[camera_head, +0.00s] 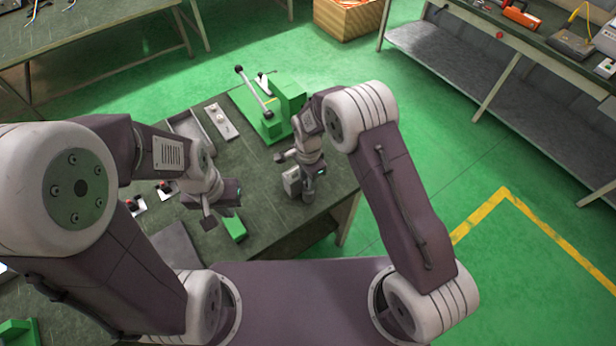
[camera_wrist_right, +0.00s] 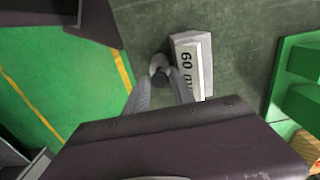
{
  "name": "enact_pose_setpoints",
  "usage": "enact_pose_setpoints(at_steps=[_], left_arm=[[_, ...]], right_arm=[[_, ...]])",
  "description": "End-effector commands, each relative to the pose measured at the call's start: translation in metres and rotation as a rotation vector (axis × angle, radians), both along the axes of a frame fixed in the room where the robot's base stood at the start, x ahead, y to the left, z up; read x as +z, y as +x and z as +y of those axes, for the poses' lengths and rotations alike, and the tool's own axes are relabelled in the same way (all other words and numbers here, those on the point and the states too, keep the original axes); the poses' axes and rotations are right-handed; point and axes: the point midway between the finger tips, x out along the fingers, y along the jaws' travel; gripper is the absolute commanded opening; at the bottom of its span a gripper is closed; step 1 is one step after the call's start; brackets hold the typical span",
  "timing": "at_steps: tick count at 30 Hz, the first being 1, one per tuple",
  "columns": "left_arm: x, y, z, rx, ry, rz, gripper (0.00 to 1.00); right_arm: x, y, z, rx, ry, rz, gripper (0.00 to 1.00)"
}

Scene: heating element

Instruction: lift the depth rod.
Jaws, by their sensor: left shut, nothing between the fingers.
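The depth rod (camera_wrist_right: 160,76) shows in the right wrist view as a small dark round end on a grey stem, between the tips of my right gripper (camera_wrist_right: 161,86). The fingers stand on both sides of it; I cannot tell whether they touch it. A pale block (camera_wrist_right: 192,65) marked "60 m…" is right beside the rod. In the head view my right gripper (camera_head: 308,190) points down near the workbench's right edge, next to the same block (camera_head: 292,181). My left gripper (camera_head: 208,221) is shut and empty over the bench, left of a small green block (camera_head: 235,229).
The bench (camera_head: 255,190) holds a green press-like fixture (camera_head: 285,105) with a lever behind my right gripper, and a pale switch plate (camera_head: 221,120). The bench edge is close to my right gripper.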

Motion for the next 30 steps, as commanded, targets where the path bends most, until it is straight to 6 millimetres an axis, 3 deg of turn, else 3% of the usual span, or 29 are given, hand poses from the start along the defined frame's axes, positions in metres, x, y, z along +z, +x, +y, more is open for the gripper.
enact_pose_setpoints(at_steps=[7, 11, 30], left_arm=[[0.0002, 0.0, 0.0, 0.0, 0.0, 0.0, 0.0], [0.0002, 0.0, 0.0, 0.0, 0.0, 0.0, 0.0], [0.0002, 0.0, 0.0, 0.0, 0.0, 0.0, 0.0]], right_arm=[[-0.0024, 0.0002, 0.0, 0.0, 0.001, -0.001, 0.3], [-0.0022, 0.0002, 0.0, 0.0, 0.001, -0.001, 0.0], [-0.0018, 0.0003, 0.0001, 0.0, 0.001, -0.001, 0.0]])
